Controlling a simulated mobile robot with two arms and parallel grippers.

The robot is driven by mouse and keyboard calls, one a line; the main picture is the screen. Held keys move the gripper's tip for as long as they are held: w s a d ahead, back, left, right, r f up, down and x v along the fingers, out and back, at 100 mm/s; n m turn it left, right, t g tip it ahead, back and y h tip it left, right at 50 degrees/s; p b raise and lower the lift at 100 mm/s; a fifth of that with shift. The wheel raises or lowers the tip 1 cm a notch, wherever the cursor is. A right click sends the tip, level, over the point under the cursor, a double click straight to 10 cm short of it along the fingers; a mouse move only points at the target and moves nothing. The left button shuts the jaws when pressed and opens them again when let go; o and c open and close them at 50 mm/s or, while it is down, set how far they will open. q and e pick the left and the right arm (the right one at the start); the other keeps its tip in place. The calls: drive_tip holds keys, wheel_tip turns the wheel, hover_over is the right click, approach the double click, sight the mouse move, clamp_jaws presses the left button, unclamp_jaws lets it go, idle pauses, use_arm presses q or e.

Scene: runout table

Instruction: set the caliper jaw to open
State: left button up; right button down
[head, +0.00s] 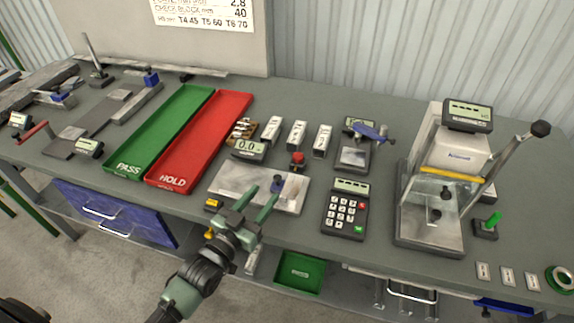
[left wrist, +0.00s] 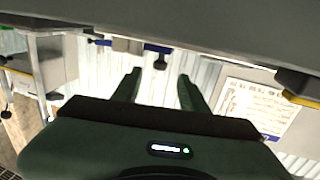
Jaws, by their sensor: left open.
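A light metal plate fixture (head: 233,178) lies on the table, with a digital readout (head: 248,148) showing 0.0 at its back edge.
A green PASS tray (head: 122,168) and a red HOLD tray (head: 167,180) lie to the left. A keypad (head: 345,212) and a tall lever press (head: 428,228) stand to the right. White blocks (head: 297,133) stand behind the plate. A yellow part (head: 213,204) sits at the plate's left front corner.

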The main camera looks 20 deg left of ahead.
sight(275, 180)
use_arm(q)
drive_tip(key=shift+w+d, duration=0.1)
drive_tip(key=shift+w, duration=0.2)
drive_tip(key=x, duration=0.1)
drive_tip(key=p+x, duration=0.1)
drive_tip(key=shift+w+r, duration=0.3)
drive_tip(key=shift+w, duration=0.1)
drive_tip(key=x, duration=0.3)
drive_tip(key=shift+w+d+f+p, duration=0.15)
drive_tip(key=shift+w+f+p, duration=0.05)
drive_tip(key=shift+w+p, duration=0.1)
drive_tip(key=shift+w, duration=0.25)
drive_tip(key=shift+d, duration=0.1)
clamp_jaws()
use_arm(e)
drive_tip(key=shift+s+a+r, duration=0.15)
drive_tip(key=shift+s+r, duration=0.55)
drive_tip(key=shift+r, duration=0.15)
drive_tip(key=shift+s, duration=0.1)
drive_tip(key=shift+a, duration=0.2)
